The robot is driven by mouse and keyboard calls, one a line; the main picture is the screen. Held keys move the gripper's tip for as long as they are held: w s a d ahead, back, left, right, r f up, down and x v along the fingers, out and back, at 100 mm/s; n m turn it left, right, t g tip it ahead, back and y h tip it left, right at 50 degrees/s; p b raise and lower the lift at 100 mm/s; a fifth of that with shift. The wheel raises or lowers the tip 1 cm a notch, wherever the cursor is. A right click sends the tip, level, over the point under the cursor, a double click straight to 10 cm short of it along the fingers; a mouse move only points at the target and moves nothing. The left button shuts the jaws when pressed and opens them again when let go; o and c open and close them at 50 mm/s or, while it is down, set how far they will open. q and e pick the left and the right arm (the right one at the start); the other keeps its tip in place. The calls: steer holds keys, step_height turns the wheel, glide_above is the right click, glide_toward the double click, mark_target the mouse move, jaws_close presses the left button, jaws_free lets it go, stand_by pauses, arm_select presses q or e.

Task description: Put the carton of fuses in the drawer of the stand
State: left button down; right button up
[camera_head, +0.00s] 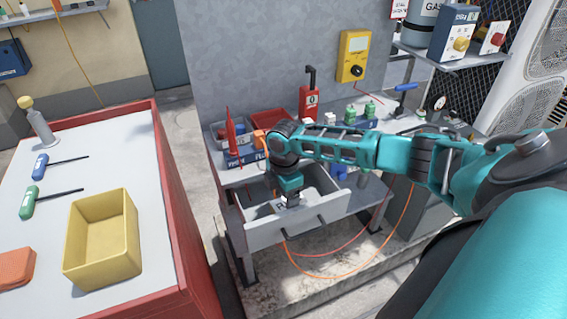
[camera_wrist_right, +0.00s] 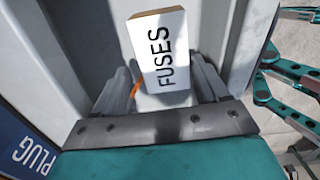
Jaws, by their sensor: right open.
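The white carton of fuses (camera_wrist_right: 160,50), with black FUSES lettering, shows in the wrist view inside the drawer. In the head view only a small part of it (camera_head: 279,204) shows by the fingers. The drawer (camera_head: 300,226) of the stand is pulled out, with a grey front and a dark handle. My right gripper (camera_head: 288,200) reaches down into the drawer. In the wrist view its fingers (camera_wrist_right: 160,88) are apart, one on each side of the carton's near end. I cannot tell whether they touch it. My left gripper is not in view.
The stand's top (camera_head: 240,178) holds bins, a red tool and green parts close around my arm. Red and orange cables hang by the drawer. A red-sided bench (camera_head: 150,225) at left bears a yellow bin (camera_head: 103,240) and screwdrivers.

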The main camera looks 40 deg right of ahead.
mark_target(284, 203)
step_height(284, 203, up, 13)
steer(key=p, duration=0.2)
steer(key=shift+s+f, duration=0.1)
stand_by(0.5)
